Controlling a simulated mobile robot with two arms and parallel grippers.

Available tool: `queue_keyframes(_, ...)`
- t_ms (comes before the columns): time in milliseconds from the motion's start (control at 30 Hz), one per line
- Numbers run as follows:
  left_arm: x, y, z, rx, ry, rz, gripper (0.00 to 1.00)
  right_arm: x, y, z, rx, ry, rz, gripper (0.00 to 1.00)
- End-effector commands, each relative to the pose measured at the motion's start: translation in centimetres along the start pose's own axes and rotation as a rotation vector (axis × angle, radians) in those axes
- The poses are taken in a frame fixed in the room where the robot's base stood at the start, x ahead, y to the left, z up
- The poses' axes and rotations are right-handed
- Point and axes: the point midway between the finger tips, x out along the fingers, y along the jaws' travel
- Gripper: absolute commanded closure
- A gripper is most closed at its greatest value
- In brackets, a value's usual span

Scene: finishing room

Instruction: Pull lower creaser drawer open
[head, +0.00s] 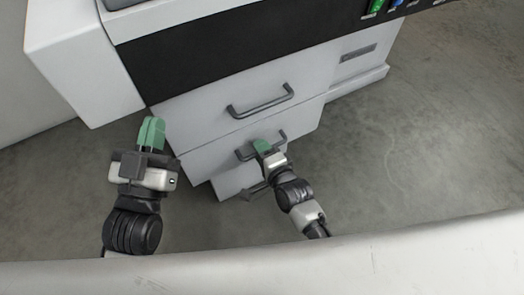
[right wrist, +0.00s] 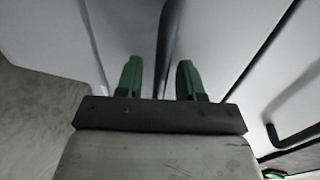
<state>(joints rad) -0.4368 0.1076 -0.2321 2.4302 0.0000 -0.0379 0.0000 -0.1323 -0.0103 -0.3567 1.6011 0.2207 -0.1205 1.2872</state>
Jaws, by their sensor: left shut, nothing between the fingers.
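The creaser is a white and black cabinet with a stack of pale grey drawers, each with a dark bar handle. The upper handle (head: 260,107) is clear of both grippers. The middle handle (head: 282,135) is at my right gripper (head: 261,146). The lowest handle (head: 254,190) is partly hidden by my right arm. In the right wrist view my right gripper (right wrist: 159,80) has its green fingers apart, with a dark bar (right wrist: 168,40) in line with the gap; contact cannot be told. My left gripper (head: 152,133) is shut and empty, left of the drawers.
Another dark handle (right wrist: 292,140) shows at the right of the right wrist view. Bare concrete floor (head: 420,140) lies to the right of the cabinet. A pale edge (head: 400,250) crosses the bottom of the head view.

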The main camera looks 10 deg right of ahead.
Motion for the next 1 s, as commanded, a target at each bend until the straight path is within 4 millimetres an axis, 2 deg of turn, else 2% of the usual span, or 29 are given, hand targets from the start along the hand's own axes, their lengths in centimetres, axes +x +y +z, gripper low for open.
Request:
queue_keyframes(200, 0.0, 0.0, 0.0, 0.000, 0.000, 0.000, 1.00, 0.0, 0.0, 0.0, 0.000, 0.000, 0.000, 0.64)
queue_keyframes(433, 0.0, 0.0, 0.0, 0.000, -0.001, 0.000, 1.00, 0.0, 0.0, 0.0, 0.000, 0.000, 0.000, 0.99)
queue_keyframes(800, 0.1, 0.0, 0.0, 0.000, -0.009, 0.000, 1.00, -0.2, 0.0, 0.0, -0.001, 0.000, 0.001, 1.00)
queue_keyframes(1000, -0.3, -0.4, 1.8, 0.005, -0.171, -0.010, 1.00, -1.5, 0.2, 0.0, -0.001, -0.001, 0.004, 1.00)
